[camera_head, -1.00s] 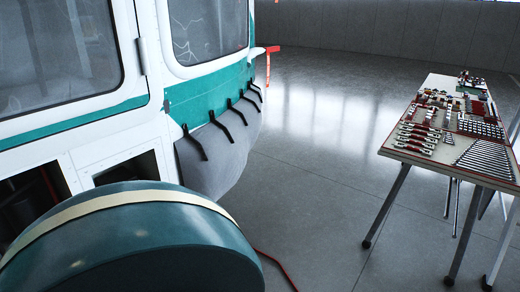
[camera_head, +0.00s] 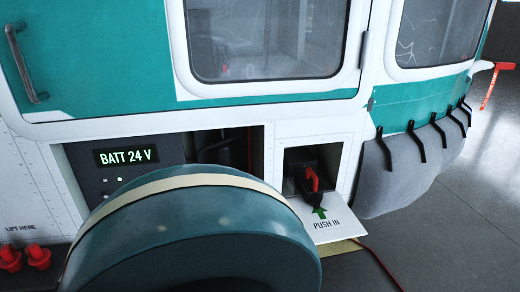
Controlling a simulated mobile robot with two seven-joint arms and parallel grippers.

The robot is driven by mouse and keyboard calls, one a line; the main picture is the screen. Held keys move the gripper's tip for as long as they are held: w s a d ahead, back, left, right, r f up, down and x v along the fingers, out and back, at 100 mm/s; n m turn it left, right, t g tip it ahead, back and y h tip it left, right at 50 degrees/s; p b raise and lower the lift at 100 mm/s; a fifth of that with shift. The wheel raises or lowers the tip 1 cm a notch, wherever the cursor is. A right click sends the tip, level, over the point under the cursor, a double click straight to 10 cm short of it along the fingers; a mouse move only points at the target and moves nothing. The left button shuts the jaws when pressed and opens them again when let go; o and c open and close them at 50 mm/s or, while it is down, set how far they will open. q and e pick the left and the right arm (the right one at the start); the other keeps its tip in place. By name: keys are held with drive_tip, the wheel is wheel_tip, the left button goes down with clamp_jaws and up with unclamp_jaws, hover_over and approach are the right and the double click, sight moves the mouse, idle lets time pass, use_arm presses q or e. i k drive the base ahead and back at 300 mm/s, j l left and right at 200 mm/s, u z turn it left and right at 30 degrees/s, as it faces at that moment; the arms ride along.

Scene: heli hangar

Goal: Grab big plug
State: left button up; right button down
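A dark plug with a red handle (camera_head: 312,178) sits in an open square recess low in the helicopter's side, right of centre. A white flap (camera_head: 329,222) hangs down below it, with a green arrow and the words "PUSH IN". I cannot tell how deep the plug sits. Neither of my grippers is in view.
A large rounded teal body with a cream band (camera_head: 188,235) fills the lower foreground, left of the flap. A "BATT 24 V" panel (camera_head: 128,158) and red knobs (camera_head: 39,257) are at left. A red cable (camera_head: 380,266) runs across the floor at right.

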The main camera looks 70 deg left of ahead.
sight(310, 188)
drive_tip(key=u, duration=1.95)
drive_tip(key=i+l, duration=0.15)
drive_tip(key=l, duration=0.15)
drive_tip(key=i+l+u, duration=0.1)
drive_tip(key=l, duration=0.2)
drive_tip(key=i+l, duration=0.15)
drive_tip(key=l, duration=0.2)
drive_tip(key=i+l+u, duration=0.1)
drive_tip(key=l, duration=0.2)
